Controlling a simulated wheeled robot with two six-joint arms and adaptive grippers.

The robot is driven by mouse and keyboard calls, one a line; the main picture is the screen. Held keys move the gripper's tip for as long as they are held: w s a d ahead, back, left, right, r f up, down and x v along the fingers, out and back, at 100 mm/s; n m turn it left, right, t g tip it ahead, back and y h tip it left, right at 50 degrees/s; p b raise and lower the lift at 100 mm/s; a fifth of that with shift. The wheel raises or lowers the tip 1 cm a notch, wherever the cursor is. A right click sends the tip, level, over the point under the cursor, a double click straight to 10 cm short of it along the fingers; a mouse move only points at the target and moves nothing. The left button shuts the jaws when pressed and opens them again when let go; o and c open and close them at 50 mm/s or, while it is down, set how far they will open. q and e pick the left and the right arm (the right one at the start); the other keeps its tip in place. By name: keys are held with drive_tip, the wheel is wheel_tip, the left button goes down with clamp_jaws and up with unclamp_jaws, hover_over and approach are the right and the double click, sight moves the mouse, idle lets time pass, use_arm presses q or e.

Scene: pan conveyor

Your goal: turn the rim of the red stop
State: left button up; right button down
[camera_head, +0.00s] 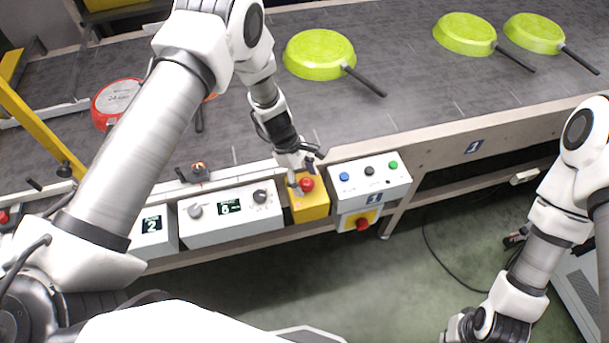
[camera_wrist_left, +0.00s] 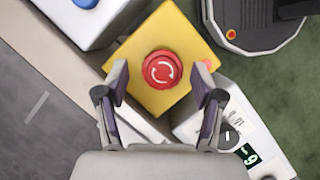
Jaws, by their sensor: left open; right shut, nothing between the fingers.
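The red stop (camera_head: 306,184) is a round red mushroom button on top of a yellow box (camera_head: 312,208) at the conveyor's front edge. In the left wrist view the red stop (camera_wrist_left: 162,69) shows white turning arrows on its face, on the yellow box (camera_wrist_left: 168,35). My left gripper (camera_head: 302,167) is above the button. In its wrist view the left gripper (camera_wrist_left: 161,84) is open, with one finger on each side of the button and a visible gap to it. My right arm comes down at the right, and its fingers are outside the picture.
A white panel (camera_head: 370,173) with blue, black and green buttons stands right of the box, with another red button (camera_head: 362,224) below. A dial panel (camera_head: 230,213) is to the left. Green pans (camera_head: 319,54) and a red pan (camera_head: 116,97) lie on the conveyor (camera_head: 400,75).

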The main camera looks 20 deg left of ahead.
use_arm(q)
drive_tip(key=shift+s+r, duration=0.1)
drive_tip(key=shift+c, duration=0.4)
drive_tip(key=c, duration=1.1)
drive_tip(key=shift+m+b, duration=0.3)
drive_tip(key=shift+m, duration=0.1)
drive_tip(key=m+g+b, duration=0.1)
drive_tip(key=m, duration=0.1)
drive_tip(key=m+b, duration=0.1)
drive_tip(key=m, duration=0.1)
drive_tip(key=shift+w+d+f+g+y+b, duration=0.1)
drive_tip(key=shift+w+f+g+y+b, duration=0.1)
drive_tip(key=shift+g+y+b, duration=0.15)
drive_tip(key=shift+d+r+m+g+y+b, duration=0.1)
drive_tip(key=shift+m+g+y+b, duration=0.3)
drive_tip(key=shift+m, duration=0.85)
drive_tip(key=shift+r+m+g+y+b, duration=0.1)
drive_tip(key=shift+m+g+y+b, duration=0.25)
drive_tip(key=shift+m, duration=0.9)
